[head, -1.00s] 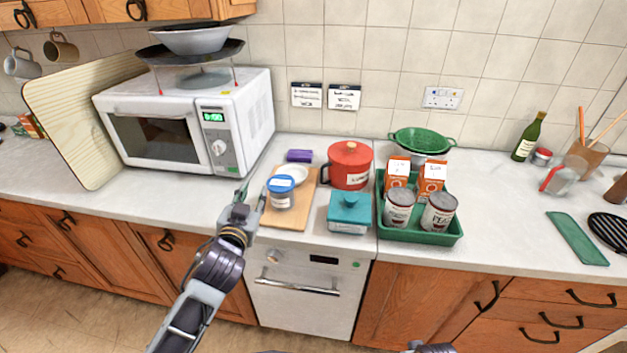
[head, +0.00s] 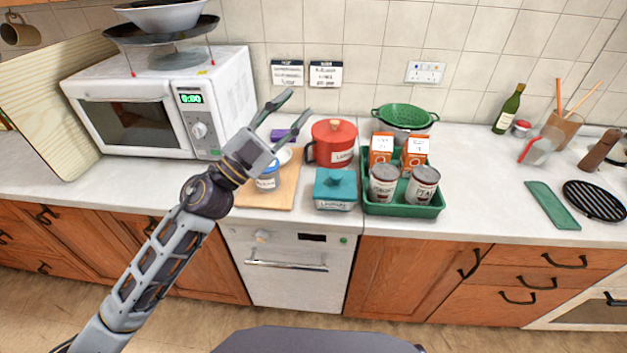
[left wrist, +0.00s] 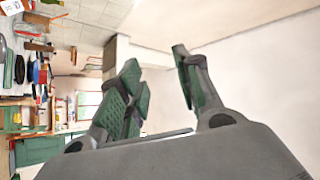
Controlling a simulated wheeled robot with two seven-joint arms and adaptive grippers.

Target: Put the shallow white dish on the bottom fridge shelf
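The shallow white dish (head: 285,155) lies on the wooden board (head: 284,190), behind a blue-lidded jar (head: 267,183). My left gripper partly hides the dish and the jar in the head view. My left gripper (head: 300,102) is raised above the counter near the board, its fingers spread and empty, pointing up and to the right. Its open fingers also show in the left wrist view (left wrist: 157,68), with nothing between them. My right gripper is not in view. I cannot make out a fridge or its shelf in these frames.
A red pot (head: 333,146) and a teal box (head: 335,190) stand right of the board. A green tray (head: 399,211) holds cans and cartons. A microwave (head: 160,110) with stacked pans stands left. Counter left of the board is clear.

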